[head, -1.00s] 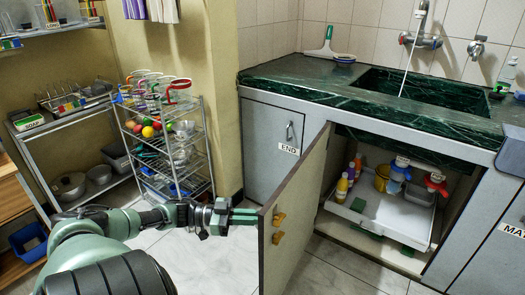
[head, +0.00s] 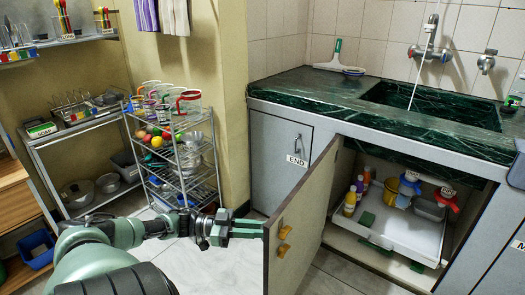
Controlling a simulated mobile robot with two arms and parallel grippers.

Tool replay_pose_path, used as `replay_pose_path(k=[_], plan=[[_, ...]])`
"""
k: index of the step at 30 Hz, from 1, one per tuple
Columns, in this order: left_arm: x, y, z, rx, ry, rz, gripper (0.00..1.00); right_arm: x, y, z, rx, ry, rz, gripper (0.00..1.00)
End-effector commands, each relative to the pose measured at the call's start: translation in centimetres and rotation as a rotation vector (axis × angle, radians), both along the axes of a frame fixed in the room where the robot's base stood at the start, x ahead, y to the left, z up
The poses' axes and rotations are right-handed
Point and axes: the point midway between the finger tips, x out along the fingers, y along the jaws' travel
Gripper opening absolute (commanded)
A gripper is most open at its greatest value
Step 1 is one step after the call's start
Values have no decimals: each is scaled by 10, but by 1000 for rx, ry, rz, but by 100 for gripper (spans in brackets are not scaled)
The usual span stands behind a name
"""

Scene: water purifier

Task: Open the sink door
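The open cabinet (head: 425,265) under the sink shows a white tray (head: 390,233) with small bottles, a yellow container and items with blue and red tops. My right gripper is not in view.
A dark green marble counter (head: 300,95) with a sink (head: 430,105) is above the cabinet. A closed door marked END (head: 278,140) is left of the opening. A wire rack (head: 180,165) stands behind my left arm. Tiled floor (head: 215,265) is clear before the door.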

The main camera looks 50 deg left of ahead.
Motion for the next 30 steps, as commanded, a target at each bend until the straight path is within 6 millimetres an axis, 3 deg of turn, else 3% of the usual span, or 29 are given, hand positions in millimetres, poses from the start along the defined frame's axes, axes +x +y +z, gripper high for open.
replay_pose_path(k=[6,12,30], plan=[[-28,28,0,3,4,2,19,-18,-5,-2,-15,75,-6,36],[-43,42,0,2,2,2,19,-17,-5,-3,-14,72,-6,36],[-45,44,0,1,1,1,19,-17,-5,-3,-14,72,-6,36]])
